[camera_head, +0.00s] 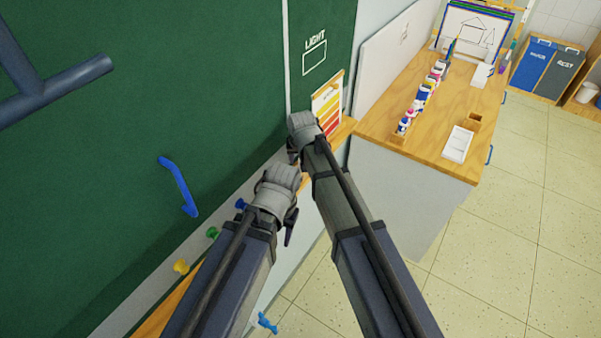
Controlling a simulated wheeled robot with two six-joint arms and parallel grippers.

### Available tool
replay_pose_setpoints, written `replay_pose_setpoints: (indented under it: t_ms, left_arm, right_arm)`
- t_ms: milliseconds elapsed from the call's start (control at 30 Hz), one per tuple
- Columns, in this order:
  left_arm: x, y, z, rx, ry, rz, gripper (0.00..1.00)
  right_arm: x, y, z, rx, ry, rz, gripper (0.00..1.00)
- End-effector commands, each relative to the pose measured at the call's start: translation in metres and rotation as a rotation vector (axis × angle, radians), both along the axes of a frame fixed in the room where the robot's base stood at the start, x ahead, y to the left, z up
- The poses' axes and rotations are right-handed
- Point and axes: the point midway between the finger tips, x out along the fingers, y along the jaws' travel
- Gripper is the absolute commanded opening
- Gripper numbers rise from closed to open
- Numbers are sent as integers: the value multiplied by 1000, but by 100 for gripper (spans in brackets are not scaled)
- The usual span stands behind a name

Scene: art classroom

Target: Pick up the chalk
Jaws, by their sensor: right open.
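I cannot make out any chalk in the head view; my arms cover part of the ledge under the green chalkboard (90,170). My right gripper (294,152) is beside the board's lower edge, near the colour chart. It is open, and its fingers are mostly hidden behind its grey wrist. My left gripper (291,226) is nearer, over the white strip below the board. Dark finger parts show under its grey wrist, but its opening is hidden.
A colour chart (328,104) stands at the board's right end. A wooden-topped counter (400,154) holds paint bottles (421,98), a white tray (458,144) and a small wooden box (474,120). Yellow (181,266) and green (212,233) knobs sit below the board. The floor at right is clear.

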Motion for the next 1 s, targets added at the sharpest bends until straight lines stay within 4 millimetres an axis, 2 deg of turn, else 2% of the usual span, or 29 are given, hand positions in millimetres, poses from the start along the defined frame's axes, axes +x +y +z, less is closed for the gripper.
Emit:
replay_pose_setpoints:
  t_ms: [33, 67, 333, 800, 1000]
  left_arm:
    - [0, 0, -10, 0, 0, 0, 50]
    - [0, 0, -12, 0, 0, 0, 50]
    - [0, 0, -10, 0, 0, 1, 50]
    - [0, 0, -10, 0, 0, 0, 50]
    - [0, 0, -10, 0, 0, 1, 50]
  right_arm:
    - [3, 0, -10, 0, 0, 0, 54]
    - [4, 0, -12, 0, 0, 0, 54]
    - [5, 0, -10, 0, 0, 0, 54]
    - [4, 0, -10, 0, 0, 0, 2]
    - [4, 0, -10, 0, 0, 0, 0]
